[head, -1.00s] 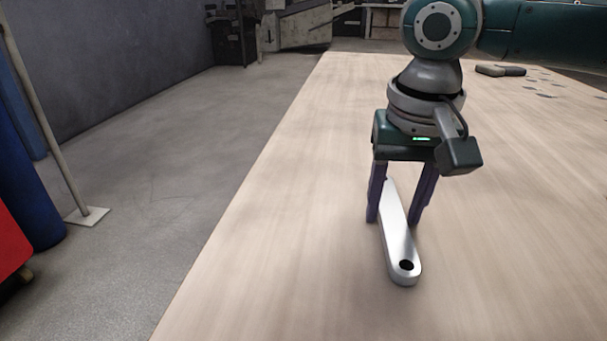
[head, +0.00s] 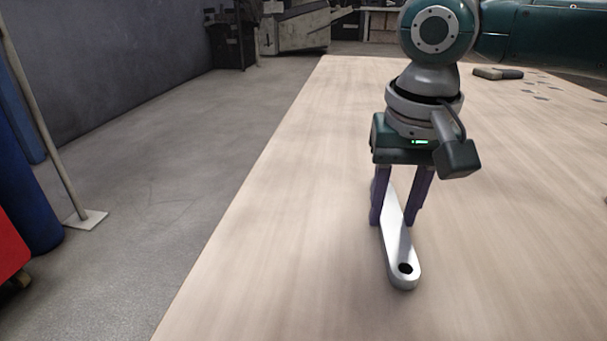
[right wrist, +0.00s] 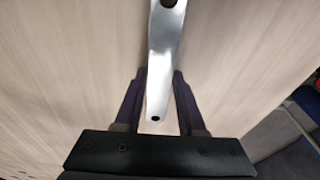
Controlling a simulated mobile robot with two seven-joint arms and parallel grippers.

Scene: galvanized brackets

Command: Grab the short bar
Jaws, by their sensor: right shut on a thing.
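The short bar (head: 399,243) is a silver metal bar with rounded ends and a dark hole near its front end. It lies on the wooden table (head: 290,210), its hole end toward the front. My right gripper (head: 393,222) points down with its purple fingers on either side of the bar, shut on it. In the right wrist view the bar (right wrist: 163,62) runs between the fingers of the gripper (right wrist: 160,75), and a hole shows near each end. My left gripper is not in view.
A dark tool-like object (head: 497,73) and several small flat pieces (head: 541,90) lie at the table's far right. The table around the bar is clear. A pole on a flat base (head: 84,219) stands on the floor at left.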

